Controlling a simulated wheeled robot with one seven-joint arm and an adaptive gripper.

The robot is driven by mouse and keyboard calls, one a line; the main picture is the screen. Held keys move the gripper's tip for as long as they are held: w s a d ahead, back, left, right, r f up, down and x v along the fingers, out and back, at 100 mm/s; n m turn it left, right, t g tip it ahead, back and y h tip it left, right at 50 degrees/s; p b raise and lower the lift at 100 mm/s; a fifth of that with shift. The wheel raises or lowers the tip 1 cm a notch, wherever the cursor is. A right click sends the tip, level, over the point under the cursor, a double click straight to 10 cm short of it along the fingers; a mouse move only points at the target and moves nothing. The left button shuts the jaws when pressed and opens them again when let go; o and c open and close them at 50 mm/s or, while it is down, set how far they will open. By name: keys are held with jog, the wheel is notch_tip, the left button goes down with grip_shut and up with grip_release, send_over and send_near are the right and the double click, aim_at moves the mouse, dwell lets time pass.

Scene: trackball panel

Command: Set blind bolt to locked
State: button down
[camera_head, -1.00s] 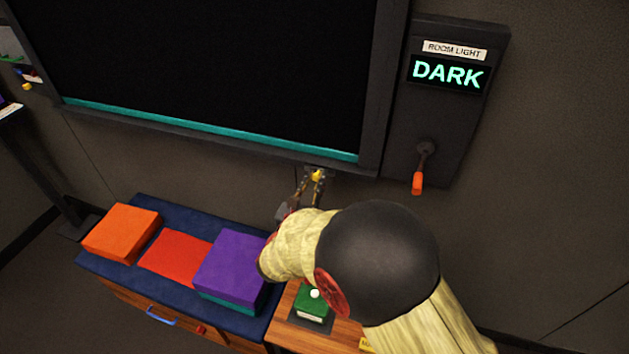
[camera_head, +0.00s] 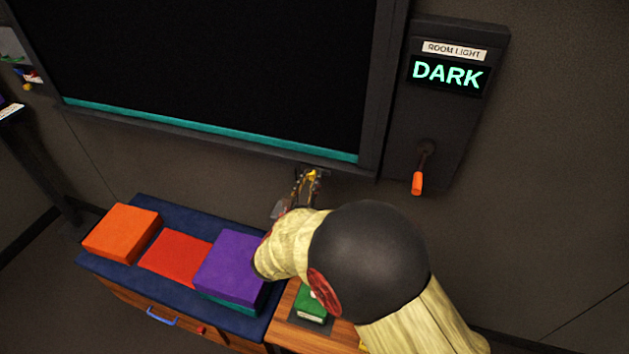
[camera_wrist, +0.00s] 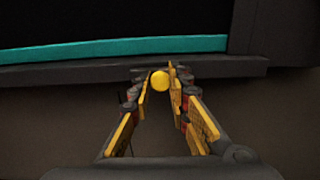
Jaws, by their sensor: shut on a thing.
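The blind bolt shows as a round yellow knob (camera_wrist: 159,80) at the lower edge of the dark window frame, near its right corner. In the head view the yellow knob (camera_head: 312,174) is small and partly covered by my fingers. My gripper (camera_wrist: 158,84) is shut on the knob, with a yellow-padded finger on each side of it. In the head view my gripper (camera_head: 309,178) reaches up to the frame's underside. The bolt's body behind the knob and any lock marking are hidden or too small to tell.
A dark panel (camera_head: 400,130) right of the window reads DARK under a ROOM LIGHT label, with an orange-tipped lever (camera_head: 417,183). Below are a blue-topped bench (camera_head: 160,207) with orange, red and purple blocks, and a wooden surface (camera_head: 285,329) with a green box (camera_head: 311,303).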

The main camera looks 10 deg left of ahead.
aim_at(304, 168)
jog(key=a, duration=0.3)
jog(key=shift+w+a, duration=0.1)
jog(key=shift+w, duration=0.15)
jog(key=shift+r, duration=0.1)
jog(key=c, duration=1.7)
grip_release()
jog(key=shift+o, duration=0.2)
jog(key=s+a, duration=0.1)
jog(key=s, duration=1.1)
jog(key=shift+a, duration=0.35)
